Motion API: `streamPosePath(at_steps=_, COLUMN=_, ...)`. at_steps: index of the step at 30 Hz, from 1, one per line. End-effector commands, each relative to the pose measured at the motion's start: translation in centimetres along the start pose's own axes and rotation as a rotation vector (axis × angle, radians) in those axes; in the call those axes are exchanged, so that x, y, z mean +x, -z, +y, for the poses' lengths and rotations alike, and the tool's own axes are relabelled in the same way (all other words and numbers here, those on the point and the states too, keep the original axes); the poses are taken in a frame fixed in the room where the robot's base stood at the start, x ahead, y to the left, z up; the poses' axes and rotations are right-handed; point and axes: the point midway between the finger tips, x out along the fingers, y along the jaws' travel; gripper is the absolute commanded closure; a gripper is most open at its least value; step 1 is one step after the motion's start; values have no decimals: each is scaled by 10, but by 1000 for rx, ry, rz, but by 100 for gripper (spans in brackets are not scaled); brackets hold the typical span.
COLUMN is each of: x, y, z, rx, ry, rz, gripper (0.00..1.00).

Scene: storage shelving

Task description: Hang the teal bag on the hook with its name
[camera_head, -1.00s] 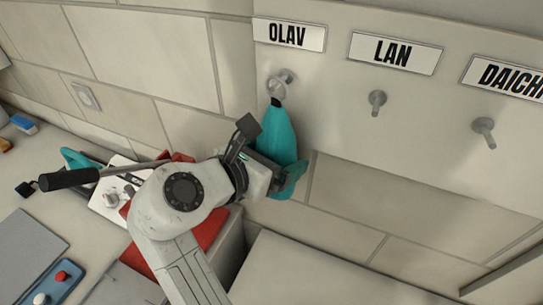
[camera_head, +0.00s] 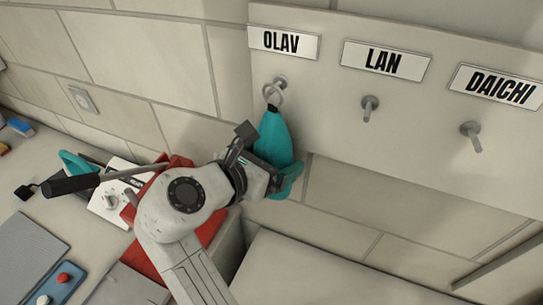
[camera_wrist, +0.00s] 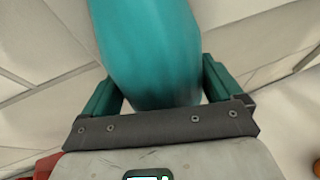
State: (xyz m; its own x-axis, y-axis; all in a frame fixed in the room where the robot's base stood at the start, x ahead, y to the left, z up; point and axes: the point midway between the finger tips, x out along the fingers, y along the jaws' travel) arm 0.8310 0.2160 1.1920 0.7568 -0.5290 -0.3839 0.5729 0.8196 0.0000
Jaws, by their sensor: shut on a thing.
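The teal bag (camera_head: 274,140) hangs upright in the head view, narrow at its dark top, with a pale ring (camera_head: 272,93) above it. My gripper (camera_head: 277,172) is shut on the bag's lower part. In the wrist view the bag (camera_wrist: 150,45) fills the space between my two fingers. The ring is at the peg-like hook (camera_head: 281,82) under the OLAV sign (camera_head: 283,42). I cannot tell whether the ring is around that hook or just in front of it. No name is readable on the bag.
The LAN hook (camera_head: 369,104) and DAICHI hook (camera_head: 471,134) are bare, to the right on the same board. A red box (camera_head: 208,225), a white device (camera_head: 108,208) and a dark-handled tool (camera_head: 70,185) are at lower left, near my arm.

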Motion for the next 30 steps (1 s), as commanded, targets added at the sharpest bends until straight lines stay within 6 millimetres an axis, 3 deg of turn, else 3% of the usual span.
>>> streamPosePath(at_steps=2, x=0, y=-1, z=0, rx=2, ry=-1, rz=-2, gripper=56)
streamPosePath(at_steps=3, x=0, y=-1, z=0, rx=1, ry=-1, rz=-2, gripper=6)
streamPosePath(at_steps=5, x=0, y=-1, z=0, rx=2, ry=-1, rz=-2, gripper=1)
streamPosePath(at_steps=16, x=-9, y=1, z=1, rx=0, ry=-2, rz=-1, gripper=0)
streamPosePath(at_steps=30, x=-91, y=1, z=1, rx=1, ry=-3, rz=-2, gripper=0)
